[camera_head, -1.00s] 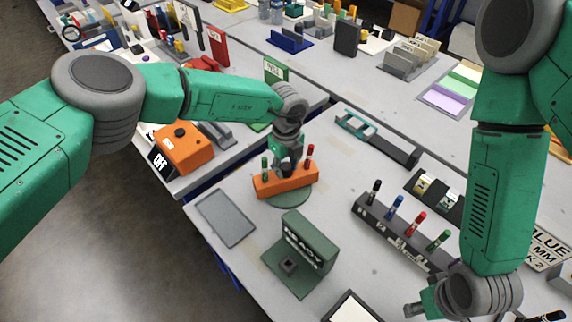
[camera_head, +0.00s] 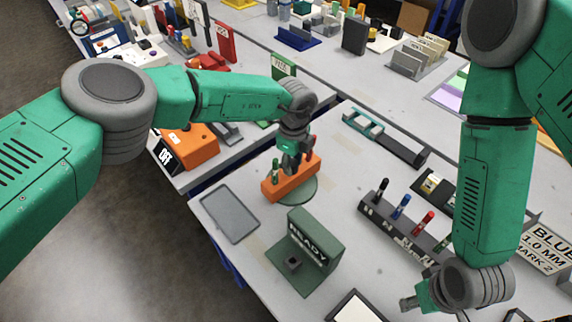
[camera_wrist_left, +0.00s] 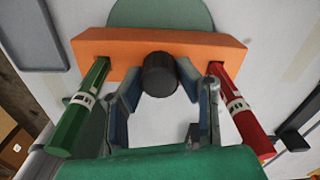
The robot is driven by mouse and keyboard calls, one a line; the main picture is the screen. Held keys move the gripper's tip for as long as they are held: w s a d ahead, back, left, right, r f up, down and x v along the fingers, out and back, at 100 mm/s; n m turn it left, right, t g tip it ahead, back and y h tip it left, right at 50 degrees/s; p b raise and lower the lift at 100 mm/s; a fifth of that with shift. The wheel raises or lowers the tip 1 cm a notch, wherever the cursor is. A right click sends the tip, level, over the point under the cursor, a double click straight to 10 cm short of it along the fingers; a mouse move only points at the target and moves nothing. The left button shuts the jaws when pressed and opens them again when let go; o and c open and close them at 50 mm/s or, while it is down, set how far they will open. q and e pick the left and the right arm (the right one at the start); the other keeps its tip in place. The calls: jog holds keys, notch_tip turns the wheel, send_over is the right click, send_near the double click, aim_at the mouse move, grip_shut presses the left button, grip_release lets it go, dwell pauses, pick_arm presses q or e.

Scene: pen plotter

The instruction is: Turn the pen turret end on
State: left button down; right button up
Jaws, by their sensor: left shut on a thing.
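The pen turret is an orange bar (camera_head: 277,188) on a round green base (camera_head: 300,193) in the head view. It sits at a slant, its right end farther back. In the left wrist view the orange bar (camera_wrist_left: 215,50) has a black knob (camera_wrist_left: 160,75) at its middle. A green pen (camera_wrist_left: 80,110) stands at one end and a red pen (camera_wrist_left: 242,110) at the other. My left gripper (camera_head: 291,168) is over the turret, its fingers shut on the knob. My right gripper (camera_head: 412,301) is at the lower right, away from the turret; its finger opening is unclear.
A green READY stand (camera_head: 318,240) is in front of the turret, and a grey tray (camera_head: 229,214) lies to its left. A dark pen rack (camera_head: 385,222) with several pens stands to the right. An orange OFF box (camera_head: 192,147) is on the neighbouring table.

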pick_arm(q)
jog(key=shift+w+r, duration=0.1)
dwell(0.4)
jog(key=c, duration=1.5)
grip_release()
jog(key=o, duration=0.3)
jog(key=shift+d, duration=0.15)
notch_tip(320, 180, up, 12)
jog(key=shift+w+d+f, duration=0.1)
jog(key=shift+f, duration=0.1)
